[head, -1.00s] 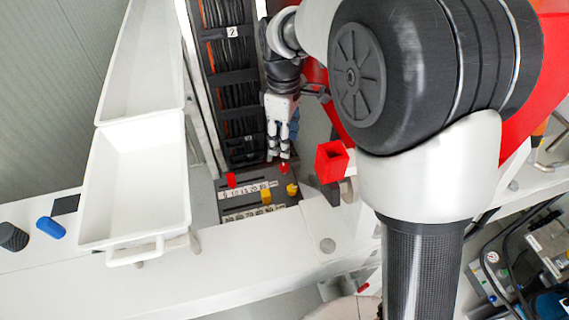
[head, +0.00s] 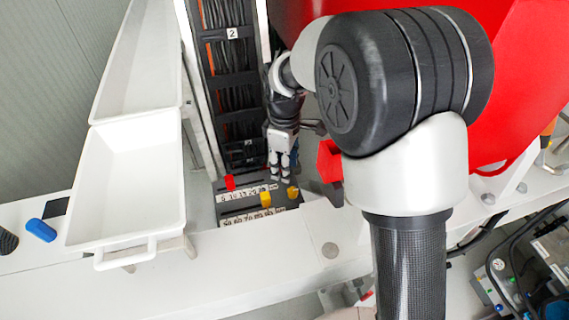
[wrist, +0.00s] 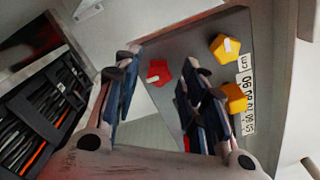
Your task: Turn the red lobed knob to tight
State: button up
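The red lobed knob (wrist: 158,72) has a white mark on its face and sits on a dark grey panel (wrist: 190,45). In the wrist view it shows between the fingertips of my gripper (wrist: 160,69), closer to the left finger. The fingers are apart with a gap around the knob's outline; whether they are level with it or still above it I cannot tell. In the head view my gripper (head: 280,175) hangs over the far side of the panel and hides the knob.
A red slider (head: 230,182) stands by another scale. A red box-shaped part (head: 330,160) is right of the gripper. White trays (head: 125,185) stand left.

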grip_shut()
jog(key=shift+m+p, duration=0.4)
dwell(0.7)
jog(key=m+p, duration=0.2)
jog(key=shift+s+m, duration=0.1)
jog(key=shift+m, duration=0.3)
jog(key=m+p, duration=0.2)
jog(key=m, duration=0.3)
jog(key=shift+m+p, duration=0.3)
jog(key=shift+p, duration=0.05)
jog(key=m+p, duration=0.1)
jog(key=m, duration=0.3)
jog(key=shift+p, duration=0.35)
jog(key=shift+m+p, duration=0.55)
jog(key=shift+m, duration=1.75)
